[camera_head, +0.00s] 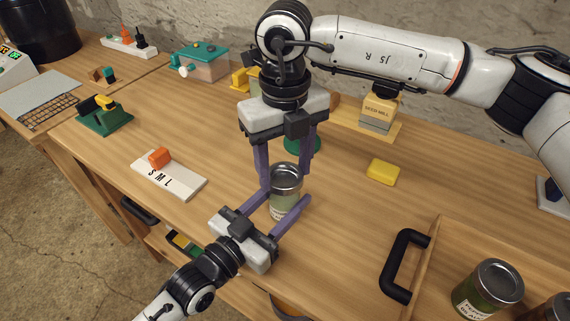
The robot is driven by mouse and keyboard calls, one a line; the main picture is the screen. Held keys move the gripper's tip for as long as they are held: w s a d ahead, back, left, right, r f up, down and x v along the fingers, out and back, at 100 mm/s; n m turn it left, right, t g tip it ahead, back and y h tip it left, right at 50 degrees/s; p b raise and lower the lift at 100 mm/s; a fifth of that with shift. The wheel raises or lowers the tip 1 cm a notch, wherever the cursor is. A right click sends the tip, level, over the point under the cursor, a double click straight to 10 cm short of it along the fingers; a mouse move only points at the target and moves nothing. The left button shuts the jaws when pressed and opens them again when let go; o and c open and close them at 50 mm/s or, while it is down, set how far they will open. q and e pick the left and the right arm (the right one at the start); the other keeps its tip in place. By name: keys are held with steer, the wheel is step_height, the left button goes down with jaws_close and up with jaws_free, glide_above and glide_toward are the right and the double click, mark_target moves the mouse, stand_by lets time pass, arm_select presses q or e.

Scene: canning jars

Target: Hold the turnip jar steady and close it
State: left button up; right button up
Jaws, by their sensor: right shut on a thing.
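The turnip jar (286,190) stands upright on the wooden workbench, with a greyish metal lid (286,173) on its top. Its pale label is partly hidden. My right gripper (286,174) comes down from above, its purple fingers shut on the lid from two sides. My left gripper (288,194) reaches in from the lower left, with one purple finger on each side of the jar's body. I cannot tell whether both of its fingers press on the glass. How tightly the lid sits is hidden.
A wooden tray (436,240) with a black handle holds jars (487,288) at the lower right. A yellow block (383,172), a seed mill (379,112) and a white S M L board (172,177) with an orange piece lie around. A green object (303,147) stands close behind the jar.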

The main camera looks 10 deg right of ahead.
steer(key=shift+f, duration=0.45)
steer(key=m, duration=0.6)
steer(key=shift+a, duration=0.1)
steer(key=m, duration=0.6)
steer(key=shift+m, duration=0.3)
steer(key=m, duration=0.6)
steer(key=shift+w, duration=0.1)
steer(key=m, duration=0.5)
steer(key=o, duration=1)
